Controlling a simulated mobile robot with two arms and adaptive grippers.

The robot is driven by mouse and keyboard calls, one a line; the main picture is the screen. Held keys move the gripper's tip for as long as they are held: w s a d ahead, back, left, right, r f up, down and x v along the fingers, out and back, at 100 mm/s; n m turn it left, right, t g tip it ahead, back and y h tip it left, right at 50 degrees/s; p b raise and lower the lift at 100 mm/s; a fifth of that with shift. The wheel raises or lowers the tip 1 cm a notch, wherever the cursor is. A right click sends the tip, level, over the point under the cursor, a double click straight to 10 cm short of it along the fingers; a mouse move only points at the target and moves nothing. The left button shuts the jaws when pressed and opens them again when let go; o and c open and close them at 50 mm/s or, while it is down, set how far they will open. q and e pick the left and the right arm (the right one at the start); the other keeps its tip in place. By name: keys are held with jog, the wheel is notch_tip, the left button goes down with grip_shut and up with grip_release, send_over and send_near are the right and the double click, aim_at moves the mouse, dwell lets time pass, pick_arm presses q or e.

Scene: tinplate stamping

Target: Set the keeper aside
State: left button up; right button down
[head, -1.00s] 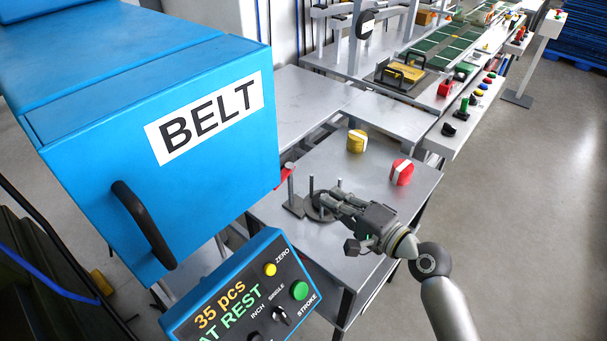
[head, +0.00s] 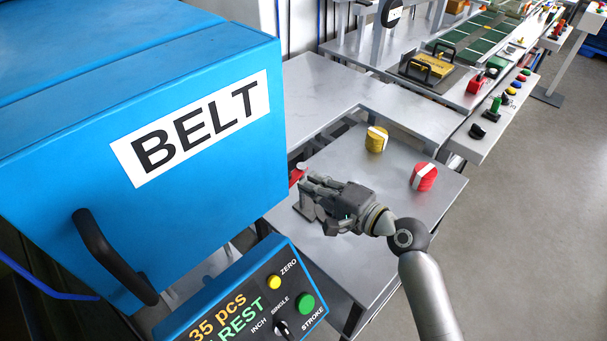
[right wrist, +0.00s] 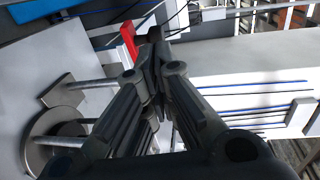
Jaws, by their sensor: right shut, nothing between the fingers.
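My right gripper (head: 308,185) is shut and empty above the near table, with its fingertips close to a grey upright post (head: 302,170). The right wrist view shows the closed fingers (right wrist: 155,62) in front of a dark round end (right wrist: 155,33), and I cannot tell whether they touch it. A round grey base with pins (right wrist: 45,135) and a post on a square foot (right wrist: 65,92) stand to the left there. A red part (head: 296,177) is beside the post, also seen in the right wrist view (right wrist: 127,40). I cannot tell which piece is the keeper. My left gripper is out of view.
A yellow stack (head: 376,140) and a red stack (head: 423,177), each with a white band, stand on the grey table (head: 390,205). The blue BELT housing (head: 240,160) and a button panel (head: 262,305) crowd the left. The table between the stacks and the gripper is clear.

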aim_at(293, 173)
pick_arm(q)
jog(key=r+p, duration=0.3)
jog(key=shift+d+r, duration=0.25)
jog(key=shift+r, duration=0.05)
pick_arm(e)
jog(key=shift+m+t+h, duration=0.6)
jog(key=w+a, duration=0.1)
jog(key=a, duration=0.1)
jog(key=w+a, duration=0.1)
jog(key=shift+w+a+f, duration=0.15)
jog(key=shift+w+a, duration=0.15)
jog(key=shift+a, duration=0.1)
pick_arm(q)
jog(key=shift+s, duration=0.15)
